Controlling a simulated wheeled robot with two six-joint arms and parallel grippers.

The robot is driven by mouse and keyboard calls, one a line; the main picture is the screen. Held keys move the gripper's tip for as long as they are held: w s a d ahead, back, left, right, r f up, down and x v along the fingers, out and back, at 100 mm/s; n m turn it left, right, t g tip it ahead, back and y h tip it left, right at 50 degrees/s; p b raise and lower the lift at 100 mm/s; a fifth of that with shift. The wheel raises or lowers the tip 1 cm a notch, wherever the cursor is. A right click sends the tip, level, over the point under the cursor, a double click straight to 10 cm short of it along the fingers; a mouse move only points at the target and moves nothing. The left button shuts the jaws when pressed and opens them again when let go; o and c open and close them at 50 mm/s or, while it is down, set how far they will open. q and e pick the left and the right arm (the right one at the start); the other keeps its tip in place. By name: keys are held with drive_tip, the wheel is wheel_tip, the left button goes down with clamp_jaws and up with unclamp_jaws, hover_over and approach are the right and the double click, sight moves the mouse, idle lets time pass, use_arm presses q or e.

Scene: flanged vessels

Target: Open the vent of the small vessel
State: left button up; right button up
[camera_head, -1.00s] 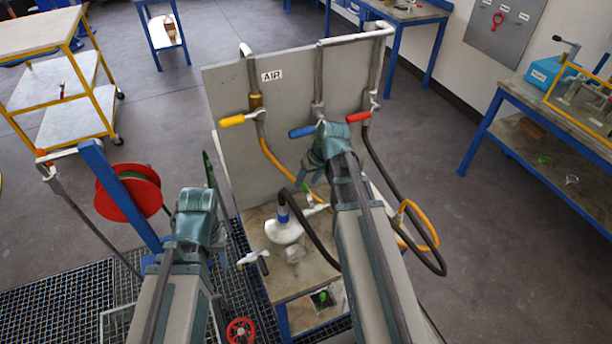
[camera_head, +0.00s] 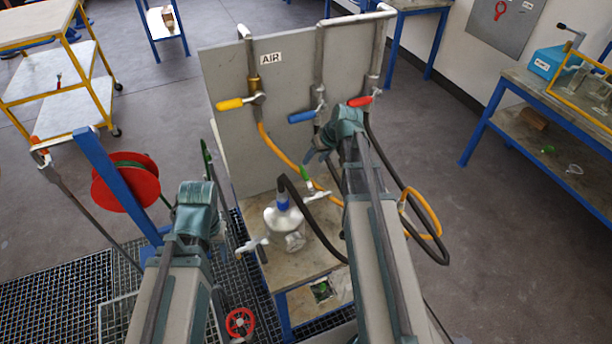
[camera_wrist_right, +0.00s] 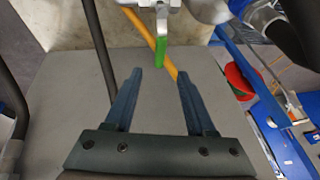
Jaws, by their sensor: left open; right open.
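The small vessel (camera_head: 283,221) is a rounded silver pot with a blue-collared black hose on top, standing on the bench before the grey panel. A green-handled valve (camera_head: 306,174) stands beside the hose, behind the vessel. The wrist view shows its green handle (camera_wrist_right: 162,51) hanging from a pale metal body. My right gripper (camera_head: 318,157) is beside this valve in the head view. In the wrist view the right gripper (camera_wrist_right: 159,75) is open and empty, with the handle just beyond its fingertips, between them.
The panel (camera_head: 225,120) carries yellow (camera_head: 230,104), blue (camera_head: 301,117) and red (camera_head: 358,102) valve handles. Orange and black hoses loop right of the vessel. A red hose reel (camera_head: 125,183) stands left. A bare metal lever (camera_head: 252,244) is at the vessel's left.

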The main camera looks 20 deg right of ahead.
sight(305, 172)
drive_tip(key=b+x, duration=0.7)
drive_tip(key=x, duration=0.2)
drive_tip(key=shift+w+f, duration=0.1)
clamp_jaws()
idle(1.2)
